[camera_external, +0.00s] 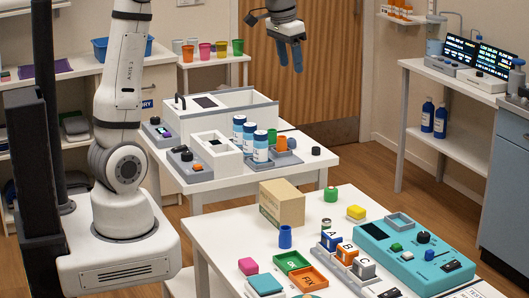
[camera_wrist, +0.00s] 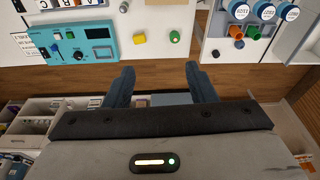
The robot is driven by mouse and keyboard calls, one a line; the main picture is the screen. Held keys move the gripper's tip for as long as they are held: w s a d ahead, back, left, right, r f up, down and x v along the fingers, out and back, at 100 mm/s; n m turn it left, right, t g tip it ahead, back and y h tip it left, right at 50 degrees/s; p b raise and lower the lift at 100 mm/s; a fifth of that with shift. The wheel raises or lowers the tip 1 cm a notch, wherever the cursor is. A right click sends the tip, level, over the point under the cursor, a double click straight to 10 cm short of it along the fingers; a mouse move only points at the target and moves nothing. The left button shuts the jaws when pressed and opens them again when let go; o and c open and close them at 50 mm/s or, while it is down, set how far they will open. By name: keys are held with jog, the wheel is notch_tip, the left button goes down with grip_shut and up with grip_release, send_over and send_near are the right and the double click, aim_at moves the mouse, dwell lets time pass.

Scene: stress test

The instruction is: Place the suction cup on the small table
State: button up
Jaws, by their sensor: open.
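My gripper (camera_external: 291,66) hangs in the air at the top of the external view, fingers pointing down, open and empty. In the wrist view my gripper (camera_wrist: 160,72) shows two blue fingers set apart, with floor between and beyond them. I cannot tell for sure which thing is the suction cup. A small dark round piece (camera_external: 316,151) lies at the right edge of the middle white table (camera_external: 300,168); a dark piece also shows there in the wrist view (camera_wrist: 215,54). A small white table (camera_external: 243,58) at the back bears several coloured cups.
The front table (camera_external: 225,228) holds a cardboard box (camera_external: 282,204), a teal panel (camera_external: 415,258), coloured blocks and lettered blocks. Three blue-and-white jars (camera_external: 260,146) stand on the middle table beside white boxes. A shelf (camera_external: 455,140) stands at right. Floor separates the tables.

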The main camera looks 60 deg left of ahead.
jog(key=s+d+f, duration=0.2)
jog(key=s+d, duration=0.1)
jog(key=s, duration=0.5)
jog(key=s+d+f+t, duration=0.1)
jog(key=s+d+f, duration=0.2)
jog(key=s, duration=0.4)
jog(key=s+d+f, duration=0.3)
jog(key=s+d, duration=0.1)
jog(key=s, duration=0.4)
jog(key=shift+s+f+m, duration=0.25)
jog(key=shift+s+m, duration=0.05)
jog(key=shift+f, duration=0.1)
jog(key=shift+f, duration=0.2)
